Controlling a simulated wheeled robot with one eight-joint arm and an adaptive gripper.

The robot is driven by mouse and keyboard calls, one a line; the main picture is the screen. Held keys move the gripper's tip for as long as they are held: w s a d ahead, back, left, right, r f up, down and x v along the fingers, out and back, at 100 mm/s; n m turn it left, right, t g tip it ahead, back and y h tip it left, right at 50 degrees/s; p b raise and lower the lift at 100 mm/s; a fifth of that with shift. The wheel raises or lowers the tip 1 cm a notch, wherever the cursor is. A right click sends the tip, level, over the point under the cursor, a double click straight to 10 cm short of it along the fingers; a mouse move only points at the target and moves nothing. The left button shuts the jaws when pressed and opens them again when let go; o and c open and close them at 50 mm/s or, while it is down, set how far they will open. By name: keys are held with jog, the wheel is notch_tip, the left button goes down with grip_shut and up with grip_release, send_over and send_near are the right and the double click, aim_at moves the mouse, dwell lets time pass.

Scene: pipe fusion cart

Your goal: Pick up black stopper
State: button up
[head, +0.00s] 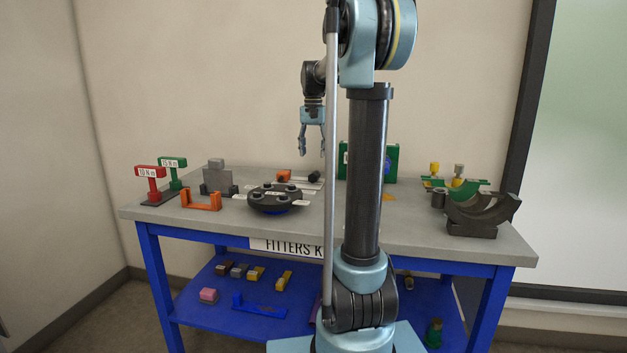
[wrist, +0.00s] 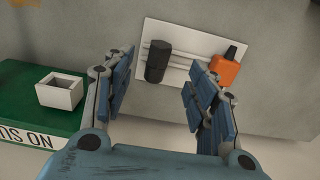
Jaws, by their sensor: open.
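The black stopper looks to be the dark cylinder (wrist: 158,61) in the wrist view. It lies on a white plate (wrist: 205,45) with thin rails, beside an orange block with a black top (wrist: 226,70). In the head view the dark piece (head: 314,176) is small at the back of the grey bench, right of the orange block (head: 284,175). My gripper (head: 312,150) is open and empty, pointing down above the back of the bench. In the wrist view its fingers (wrist: 157,78) stand apart, with the cylinder appearing between their tips; contact is not visible.
A green box (head: 391,160) stands to the right of the black piece, partly behind my arm. A black round turntable (head: 275,198) is in front. A white square socket (wrist: 60,91) sits on a green surface (wrist: 40,120) in the wrist view. The wall is behind the bench.

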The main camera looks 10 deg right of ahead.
aim_at(313, 173)
notch_tip(313, 173, down, 5)
jog(key=shift+w+f, duration=0.2)
jog(key=shift+f, duration=2.45)
jog(key=c, duration=1.1)
